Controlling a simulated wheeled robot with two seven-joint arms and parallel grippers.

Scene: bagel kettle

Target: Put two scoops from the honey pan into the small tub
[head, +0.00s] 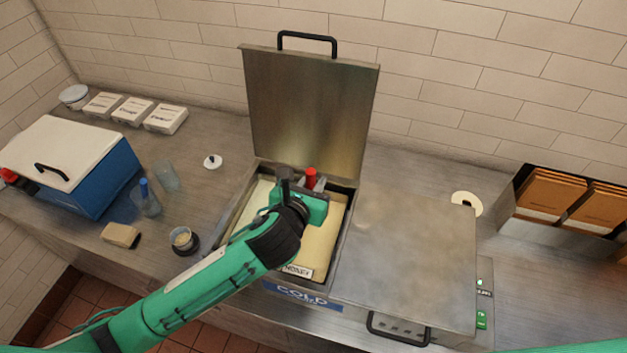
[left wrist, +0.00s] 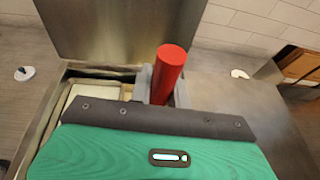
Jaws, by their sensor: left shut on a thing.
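The honey pan (head: 325,240), filled with pale yellow stuff and bearing a HONEY label (head: 298,270), sits in the cold well under a raised steel lid (head: 310,110). My left gripper (head: 313,185) is over the far part of the pan, shut on a red handle (head: 311,177). In the left wrist view this red handle (left wrist: 168,75) stands up between the grey fingers (left wrist: 160,92). The handle's lower end is hidden, so I cannot tell whether a scoop touches the honey. A small tub (head: 181,238) with pale contents stands on a dark round base, left of the well. My right gripper is out of view.
A blue cooler with a white lid (head: 70,150), clear cups (head: 147,200) and a sponge (head: 120,235) are at left. White boxes (head: 165,118) line the back. A closed steel lid (head: 415,255) lies right of the pan. Brown packets (head: 550,195) stand far right.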

